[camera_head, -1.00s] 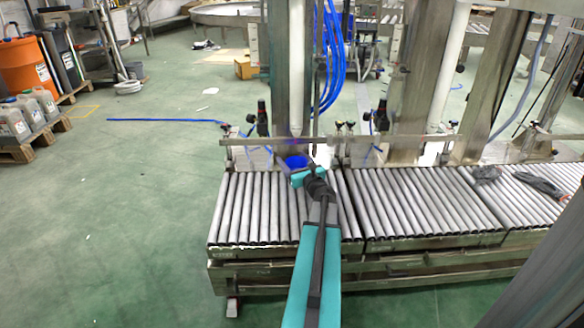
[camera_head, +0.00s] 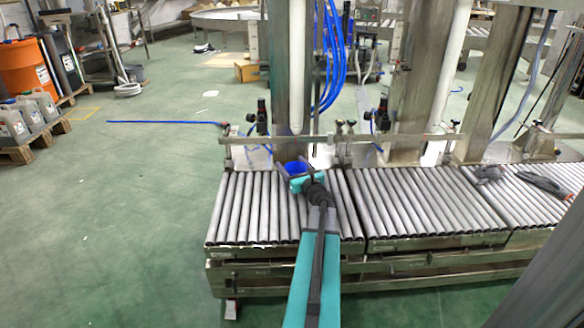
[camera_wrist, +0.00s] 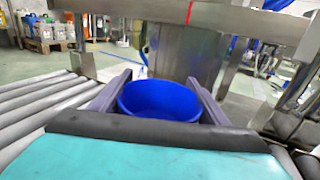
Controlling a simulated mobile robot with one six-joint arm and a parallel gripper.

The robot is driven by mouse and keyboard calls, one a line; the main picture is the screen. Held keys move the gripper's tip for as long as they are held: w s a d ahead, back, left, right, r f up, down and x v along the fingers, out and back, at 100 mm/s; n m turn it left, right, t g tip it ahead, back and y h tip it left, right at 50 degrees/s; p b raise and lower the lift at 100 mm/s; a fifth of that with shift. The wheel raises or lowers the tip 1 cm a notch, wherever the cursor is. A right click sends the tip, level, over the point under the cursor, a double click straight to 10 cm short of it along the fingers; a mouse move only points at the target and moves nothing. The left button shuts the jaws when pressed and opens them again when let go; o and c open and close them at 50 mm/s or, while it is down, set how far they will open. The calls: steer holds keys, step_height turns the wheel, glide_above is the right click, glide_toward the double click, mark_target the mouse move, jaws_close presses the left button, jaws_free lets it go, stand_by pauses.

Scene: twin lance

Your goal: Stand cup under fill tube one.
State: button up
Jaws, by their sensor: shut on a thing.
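The blue cup (camera_head: 294,167) is upright between the fingers of my gripper (camera_head: 294,171), at the back edge of the roller conveyor. In the wrist view, the blue cup (camera_wrist: 158,99) shows its open, empty-looking rim, with the fingers of my gripper (camera_wrist: 159,88) on both sides. A white fill tube (camera_head: 296,70) hangs just above and behind the cup in the head view. The tube's lower end is a little above the cup's rim. The cup's base is hidden, so I cannot tell whether it touches the rollers.
A metal rail (camera_head: 400,137) crosses behind the cup. Another white tube (camera_head: 449,70) hangs further right. Blue hoses (camera_head: 333,60) hang behind the rail.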

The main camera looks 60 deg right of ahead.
steer(key=shift+f, duration=0.15)
steer(key=o, duration=1.1)
steer(key=shift+r, duration=0.25)
steer(key=shift+p+v, duration=1.9)
steer(key=shift+v, duration=4.1)
steer(key=shift+f, duration=0.1)
